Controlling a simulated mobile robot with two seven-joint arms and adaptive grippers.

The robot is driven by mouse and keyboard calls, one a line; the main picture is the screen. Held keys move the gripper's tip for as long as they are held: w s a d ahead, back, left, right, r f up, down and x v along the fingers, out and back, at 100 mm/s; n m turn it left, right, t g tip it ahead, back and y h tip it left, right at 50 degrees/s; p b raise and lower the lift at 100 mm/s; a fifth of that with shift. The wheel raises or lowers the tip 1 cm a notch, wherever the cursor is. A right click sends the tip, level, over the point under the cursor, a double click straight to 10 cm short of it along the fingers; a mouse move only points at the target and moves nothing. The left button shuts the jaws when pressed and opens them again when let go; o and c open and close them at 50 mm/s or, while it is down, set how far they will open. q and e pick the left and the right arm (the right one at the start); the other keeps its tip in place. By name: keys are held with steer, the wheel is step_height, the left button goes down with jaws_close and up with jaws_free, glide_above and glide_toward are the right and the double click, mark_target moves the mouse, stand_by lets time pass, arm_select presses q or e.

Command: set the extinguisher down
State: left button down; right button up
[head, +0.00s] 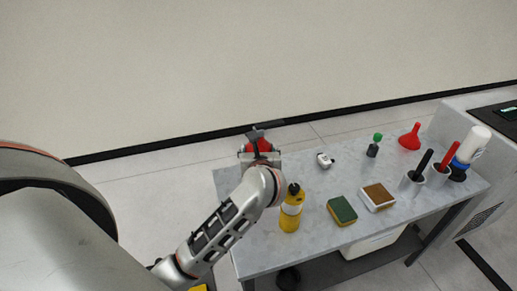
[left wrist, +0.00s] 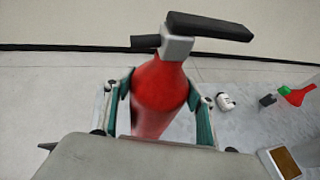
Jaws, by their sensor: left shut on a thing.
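A red extinguisher (left wrist: 160,95) with a grey neck and black lever fills the middle of the left wrist view. My left gripper (left wrist: 160,100) is shut on its body, with one finger on each side. In the head view the extinguisher (head: 262,145) is mostly hidden by my left gripper (head: 260,158) and wrist, at the far left part of the grey table (head: 310,240). Its base is hidden, so I cannot tell whether it touches the table. My right gripper is not in view.
A yellow bottle (head: 291,212) stands just right of my left wrist. A white gadget (head: 325,160), a green-capped bottle (head: 373,148), a red funnel (head: 411,137), a green sponge (head: 342,210) and a brown-topped block (head: 377,196) lie further right. Cups with pens and a white bottle (head: 473,144) crowd the right end.

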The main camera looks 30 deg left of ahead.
arm_select(q)
steer(key=c, duration=0.8)
jaws_free()
steer(key=v, duration=1.2)
steer(key=shift+s, duration=0.1)
